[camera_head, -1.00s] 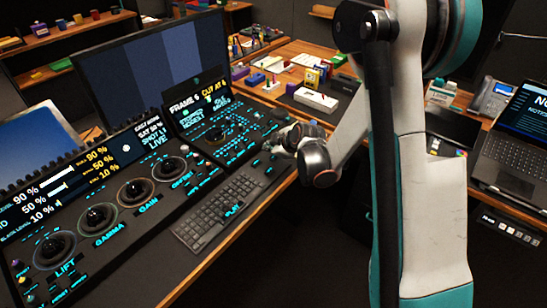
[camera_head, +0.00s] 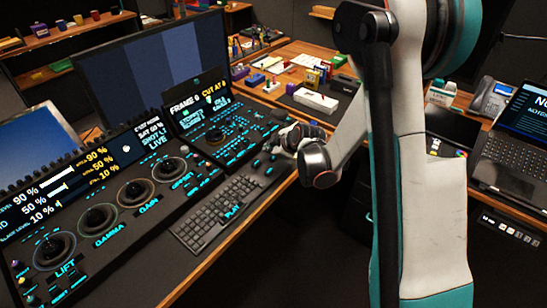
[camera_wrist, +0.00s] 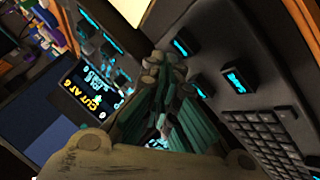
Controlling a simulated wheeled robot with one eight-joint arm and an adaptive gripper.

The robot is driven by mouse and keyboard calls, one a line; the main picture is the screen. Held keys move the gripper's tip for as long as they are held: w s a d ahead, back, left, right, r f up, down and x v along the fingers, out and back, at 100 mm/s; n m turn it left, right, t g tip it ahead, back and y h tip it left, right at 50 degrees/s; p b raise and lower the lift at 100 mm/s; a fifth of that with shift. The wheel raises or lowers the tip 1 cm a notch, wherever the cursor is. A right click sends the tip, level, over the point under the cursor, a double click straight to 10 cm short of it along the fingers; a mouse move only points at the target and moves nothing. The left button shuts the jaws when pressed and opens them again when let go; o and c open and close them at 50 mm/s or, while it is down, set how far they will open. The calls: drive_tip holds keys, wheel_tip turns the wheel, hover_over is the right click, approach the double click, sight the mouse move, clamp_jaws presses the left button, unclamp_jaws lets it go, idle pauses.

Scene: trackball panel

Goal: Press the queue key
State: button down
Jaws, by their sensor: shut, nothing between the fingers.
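The black control panel (camera_head: 212,168) has many small keys with cyan labels. In the wrist view, several large dark keys with glowing cyan labels lie beside my fingers, among them an upper key (camera_wrist: 187,42), a lower key (camera_wrist: 203,88) and a key to the right (camera_wrist: 236,80). Their labels are too small and blurred for me to tell which is the queue key. My gripper (camera_wrist: 163,68) is shut and empty, its fingertips over the panel close to these keys. I cannot tell whether they touch it. In the head view my gripper (camera_head: 276,148) is over the panel's right end, covering part of it.
A keyboard (camera_head: 215,212) lies on the front of the panel, left of my gripper. Trackballs (camera_head: 135,193) and a small screen (camera_head: 198,98) stand further left and behind. A wooden desk with small objects and a white box (camera_head: 316,99) lies beyond.

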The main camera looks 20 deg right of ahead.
sight(272, 158)
drive_tip(key=shift+f, duration=0.1)
drive_tip(key=shift+f, duration=0.3)
drive_tip(key=shift+f, duration=0.55)
idle(0.7)
drive_tip(key=shift+r, duration=0.1)
drive_tip(key=shift+r+p, duration=0.55)
drive_tip(key=shift+r, duration=0.35)
drive_tip(key=shift+r+p, duration=1.5)
drive_tip(key=shift+r, duration=0.95)
